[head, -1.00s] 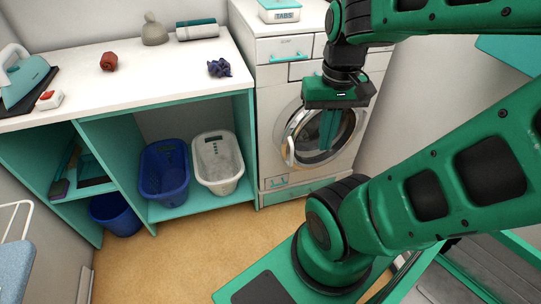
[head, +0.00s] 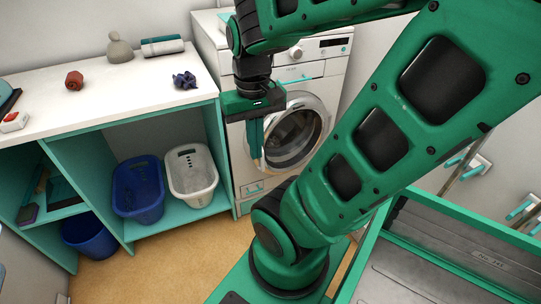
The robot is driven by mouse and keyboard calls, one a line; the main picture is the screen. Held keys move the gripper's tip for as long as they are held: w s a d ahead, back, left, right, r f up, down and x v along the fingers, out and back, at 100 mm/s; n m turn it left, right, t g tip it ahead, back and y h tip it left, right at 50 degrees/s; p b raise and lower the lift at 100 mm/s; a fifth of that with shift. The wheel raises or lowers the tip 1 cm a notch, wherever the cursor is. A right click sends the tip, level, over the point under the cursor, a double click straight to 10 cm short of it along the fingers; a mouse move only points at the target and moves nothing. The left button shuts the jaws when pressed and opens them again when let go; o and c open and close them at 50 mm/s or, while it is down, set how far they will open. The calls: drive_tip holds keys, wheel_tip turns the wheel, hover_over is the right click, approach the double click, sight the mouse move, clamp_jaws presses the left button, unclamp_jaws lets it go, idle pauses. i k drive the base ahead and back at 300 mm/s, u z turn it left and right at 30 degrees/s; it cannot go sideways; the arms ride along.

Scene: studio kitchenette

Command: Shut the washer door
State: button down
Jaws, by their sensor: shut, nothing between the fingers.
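The white washer (head: 318,87) stands right of the counter. Its round door (head: 318,141), a silver ring with dark glass, is on the front. The door looks flush or nearly so; I cannot tell whether a small gap is left. My gripper (head: 257,164) points down at the door's left edge, with its teal fingers shut and empty. The fingers overlap that edge in the picture, and I cannot tell if they touch it. The door's handle is hidden behind my gripper.
A white counter (head: 110,97) left of the washer holds small items. Below it are a blue basket (head: 138,190), a white basket (head: 191,171) and a blue bin (head: 90,238). Wall hooks (head: 520,209) show at right. The tan floor (head: 180,255) in front is clear.

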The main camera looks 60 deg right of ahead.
sight(306, 104)
drive_tip(key=z, duration=0.05)
drive_tip(key=k, duration=1.05)
drive_tip(key=z, duration=0.5)
drive_tip(key=i, duration=1)
drive_tip(key=u, duration=0.05)
